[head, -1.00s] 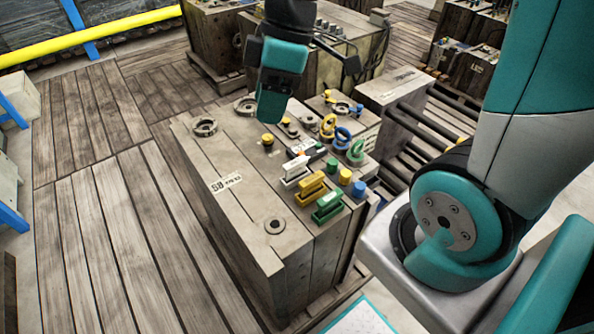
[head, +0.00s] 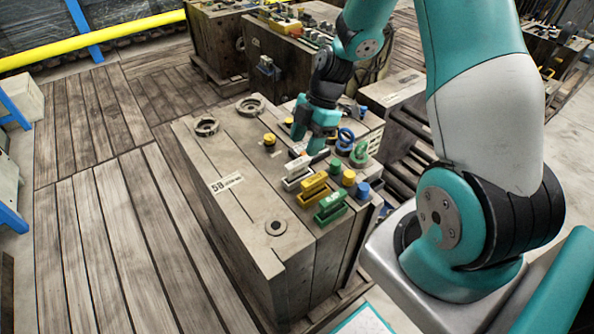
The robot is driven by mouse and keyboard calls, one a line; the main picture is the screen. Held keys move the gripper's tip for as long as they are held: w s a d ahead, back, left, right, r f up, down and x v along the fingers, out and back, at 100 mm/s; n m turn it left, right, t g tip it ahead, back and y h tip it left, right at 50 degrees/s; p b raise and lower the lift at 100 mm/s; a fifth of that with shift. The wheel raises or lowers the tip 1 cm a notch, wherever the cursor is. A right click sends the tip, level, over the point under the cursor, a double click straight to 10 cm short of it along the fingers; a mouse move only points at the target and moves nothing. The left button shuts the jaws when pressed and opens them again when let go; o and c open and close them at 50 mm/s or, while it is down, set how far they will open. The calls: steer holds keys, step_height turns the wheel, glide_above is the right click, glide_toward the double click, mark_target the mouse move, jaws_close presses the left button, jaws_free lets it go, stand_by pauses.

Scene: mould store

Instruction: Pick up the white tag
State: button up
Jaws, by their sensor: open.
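The white tag (head: 298,163) stands upright in a pale holder on top of the wooden mould block (head: 232,225), at the rear of a short row of coloured tags. My gripper (head: 311,147) is low over the block, just behind and slightly right of the white tag. Its teal fingers point down and are open, with nothing seen held between them. It appears apart from the tag, though the exact gap is hard to judge. The fingers hide part of the block's top behind the tag.
A yellow tag (head: 314,181) and a green tag (head: 331,201) stand in front of the white one. The block's left top is mostly clear.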

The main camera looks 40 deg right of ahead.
mark_target(298, 162)
steer(key=x, duration=0.7)
steer(key=shift+w+d, duration=0.1)
steer(key=shift+d, duration=0.1)
jaws_close()
